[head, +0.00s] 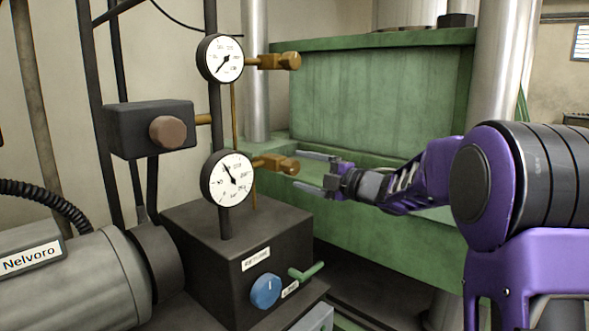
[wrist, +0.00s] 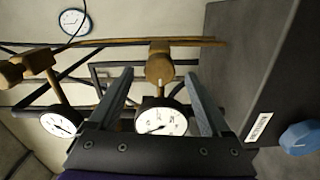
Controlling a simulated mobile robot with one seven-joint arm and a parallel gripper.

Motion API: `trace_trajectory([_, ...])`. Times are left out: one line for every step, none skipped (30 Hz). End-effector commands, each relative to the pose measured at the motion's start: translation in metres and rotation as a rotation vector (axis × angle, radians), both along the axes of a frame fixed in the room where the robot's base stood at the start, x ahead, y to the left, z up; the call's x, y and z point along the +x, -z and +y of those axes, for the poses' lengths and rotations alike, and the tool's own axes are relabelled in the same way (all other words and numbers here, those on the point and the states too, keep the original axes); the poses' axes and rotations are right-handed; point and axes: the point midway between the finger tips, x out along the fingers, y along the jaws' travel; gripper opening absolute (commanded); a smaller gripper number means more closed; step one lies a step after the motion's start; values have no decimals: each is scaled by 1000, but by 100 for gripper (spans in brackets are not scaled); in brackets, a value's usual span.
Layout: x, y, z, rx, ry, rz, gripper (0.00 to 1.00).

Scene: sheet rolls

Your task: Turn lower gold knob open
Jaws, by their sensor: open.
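The lower gold knob (head: 283,165) sticks out to the right on a brass stem beside the lower white gauge (head: 227,178). My gripper (head: 297,170) is open and empty, reaching in from the right with its fingertips close to the knob's outer end. In the wrist view the lower knob (wrist: 160,67) appears in the gap between the two finger tips, and I see no finger touching it. The upper gold knob (head: 289,61) sits higher, beside the upper gauge (head: 220,58). It also shows at the left of the wrist view (wrist: 38,63).
A dark box (head: 240,235) with a blue knob (head: 265,290) and a green lever (head: 307,271) stands below. A dark block with a brown knob (head: 167,132) is at left. The green press (head: 385,100) lies behind my gripper. A grey motor (head: 80,280) fills the lower left.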

Motion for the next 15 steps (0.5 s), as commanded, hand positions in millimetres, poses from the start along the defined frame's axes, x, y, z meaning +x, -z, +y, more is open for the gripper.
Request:
trace_trajectory([-7, 0, -12, -2, 5, 0, 82])
trace_trajectory([-12, -1, -17, -2, 4, -1, 82])
trace_trajectory([-18, -1, -26, -1, 5, 0, 82])
trace_trajectory([-23, -1, -31, -1, 4, -1, 82])
trace_trajectory([-28, -1, -37, -1, 5, 0, 82])
trace_trajectory([-34, -1, -45, 0, 5, -1, 82])
trace_trajectory([-38, -1, -51, -2, 5, -1, 82])
trace_trajectory([-43, -1, -57, -2, 4, -1, 82])
trace_trajectory([-49, -1, -64, -1, 5, 0, 82])
trace_trajectory([-53, -1, -69, 0, 4, -1, 82])
trace_trajectory([-57, -1, -74, -1, 4, -1, 82])
trace_trajectory([-62, -1, -81, -2, 4, -1, 82])
trace_trajectory([-65, -1, -85, -2, 4, -1, 82])
trace_trajectory([-68, 0, -88, -1, 3, -1, 82])
trace_trajectory([-72, 0, -93, 0, 2, -1, 82])
